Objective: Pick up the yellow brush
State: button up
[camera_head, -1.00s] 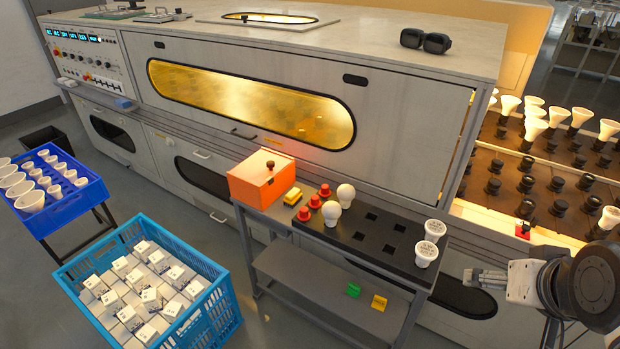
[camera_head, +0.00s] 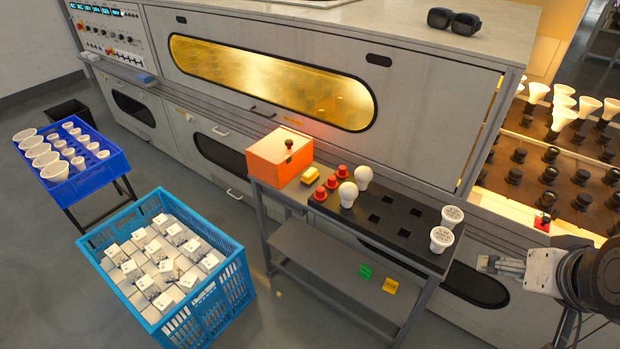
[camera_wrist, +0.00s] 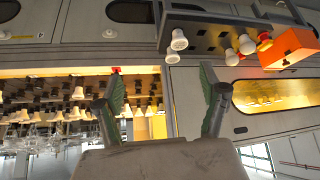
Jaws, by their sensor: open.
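A small yellow block-like thing (camera_head: 309,177), which may be the yellow brush, lies on the cart top between the orange box and the red-capped pieces. Its bristles cannot be made out. My gripper (camera_head: 486,264) is at the right in the head view, beyond the cart's right end and well apart from the yellow thing. In the wrist view my gripper's two fingers (camera_wrist: 162,88) are spread wide with nothing between them. The yellow thing cannot be made out in the wrist view.
The cart (camera_head: 322,283) also bears an orange box (camera_head: 275,160), red-capped pieces (camera_head: 331,182) and white bulbs (camera_head: 348,194). Yellow (camera_head: 390,286) and green (camera_head: 365,272) tags are lower down. A blue crate (camera_head: 238,268) of cartons stands left; lit bulb racks (camera_head: 540,185) are at the right.

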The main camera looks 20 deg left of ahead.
jog(key=w+a+r+n+g+y, duration=0.1)
jog(key=w+a+r+n, duration=0.1)
jog(key=w+a+r, duration=0.35)
jog(key=w+a+r+n, duration=0.2)
jog(key=w, duration=0.7)
jog(key=n+g+p, duration=0.3)
jog(key=n+g, duration=0.3)
jog(key=n, duration=0.5)
send_over(310, 172)
jog(key=d, duration=0.2)
notch_tip(310, 172, down, 21)
jog(key=f, duration=0.4)
jog(key=a+f, duration=0.1)
jog(key=f, duration=0.4)
jog(key=a+f+b, duration=0.1)
jog(key=f, duration=0.3)
jog(key=shift+w+f, duration=0.1)
jog(key=shift+f, duration=0.15)
jog(key=c, duration=1.4)
jog(key=shift+r, duration=0.15)
notch_tip(310, 172, up, 10)
jog(key=shift+f+p, duration=0.15)
jog(key=shift+p, duration=0.2)
